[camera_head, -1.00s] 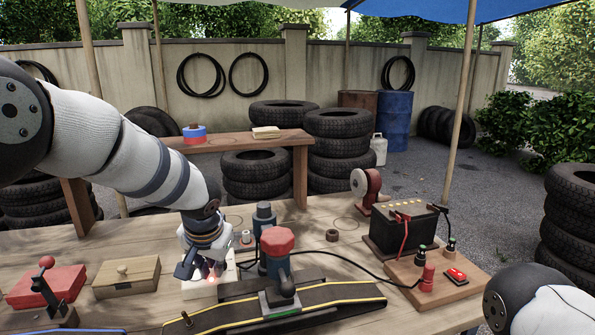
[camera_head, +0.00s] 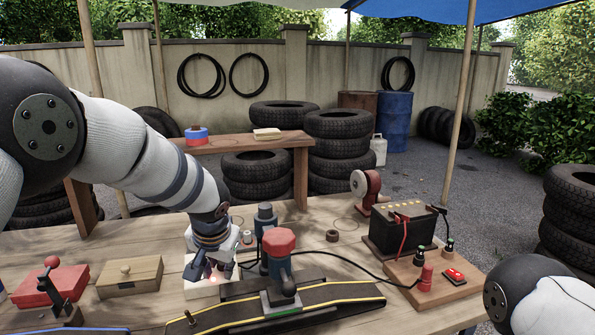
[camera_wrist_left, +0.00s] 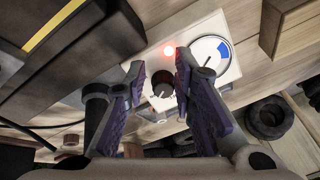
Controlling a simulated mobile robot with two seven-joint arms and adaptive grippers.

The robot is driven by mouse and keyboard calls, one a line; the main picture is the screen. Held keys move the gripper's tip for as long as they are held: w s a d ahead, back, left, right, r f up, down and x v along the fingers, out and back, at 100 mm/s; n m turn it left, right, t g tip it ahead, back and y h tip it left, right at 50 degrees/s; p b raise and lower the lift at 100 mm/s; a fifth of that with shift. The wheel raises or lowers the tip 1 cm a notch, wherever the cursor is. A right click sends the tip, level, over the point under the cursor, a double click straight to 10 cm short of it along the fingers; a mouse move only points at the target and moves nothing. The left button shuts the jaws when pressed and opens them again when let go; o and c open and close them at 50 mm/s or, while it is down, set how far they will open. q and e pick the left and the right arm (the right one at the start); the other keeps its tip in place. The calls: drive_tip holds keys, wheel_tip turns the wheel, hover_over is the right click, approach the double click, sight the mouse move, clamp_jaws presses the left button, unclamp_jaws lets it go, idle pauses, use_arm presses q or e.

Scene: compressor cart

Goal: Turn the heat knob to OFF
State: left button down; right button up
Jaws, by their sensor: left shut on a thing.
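The heat knob (camera_wrist_left: 162,84) is a small dark round knob with a pale mark, on a white box (camera_wrist_left: 205,27). A lit red lamp (camera_wrist_left: 169,51) and a round dial with a blue sector (camera_wrist_left: 209,54) sit beside it. My left gripper (camera_wrist_left: 160,73) is shut on the knob, one purple-padded finger on each side. The labels around the knob cannot be read. In the head view my left gripper (camera_head: 209,271) points down over the white box (camera_head: 198,291) and hides the knob. My right gripper is out of view.
A wooden box (camera_head: 130,277) lies left. A battery (camera_head: 402,230) stands at right.

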use_arm(q)
drive_tip(key=shift+s+d+f, duration=0.45)
drive_tip(key=shift+s+d, duration=0.05)
drive_tip(key=shift+r, duration=0.1)
drive_tip(key=p+v, duration=0.1)
drive_tip(key=v, duration=0.4)
drive_tip(key=shift+d+r, duration=0.15)
drive_tip(key=shift+r, duration=0.05)
drive_tip(key=shift+s+r, duration=0.15)
drive_tip(key=shift+r, duration=0.15)
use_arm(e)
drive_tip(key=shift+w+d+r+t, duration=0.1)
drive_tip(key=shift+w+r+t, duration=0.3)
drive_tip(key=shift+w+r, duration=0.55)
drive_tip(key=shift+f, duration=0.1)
